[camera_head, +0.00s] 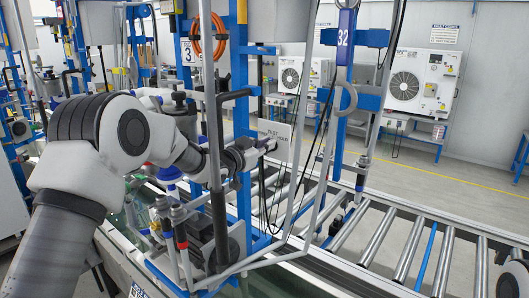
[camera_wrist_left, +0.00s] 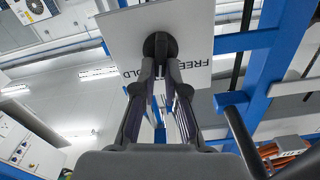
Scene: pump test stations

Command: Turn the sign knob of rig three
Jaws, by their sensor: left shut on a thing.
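A pale sign plate (camera_head: 275,138) stands upright on the blue frame of the rig in the head view, with lettering partly hidden by my gripper. My left gripper (camera_head: 264,147) reaches it from the left. In the left wrist view the sign plate (camera_wrist_left: 120,38) is seen from close by, with letters reading "FREE" and part of another word. A dark round knob (camera_wrist_left: 160,44) sits on the plate, and the fingers of my left gripper (camera_wrist_left: 160,66) are shut on it. My right gripper does not show.
A "3" label (camera_head: 187,53) marks the blue frame, with an orange hose coil (camera_head: 207,37) beside it. Grey pipes and a thick black upright stand close to my left arm. A roller conveyor (camera_head: 405,245) runs along the right. Wall units (camera_head: 420,85) stand behind.

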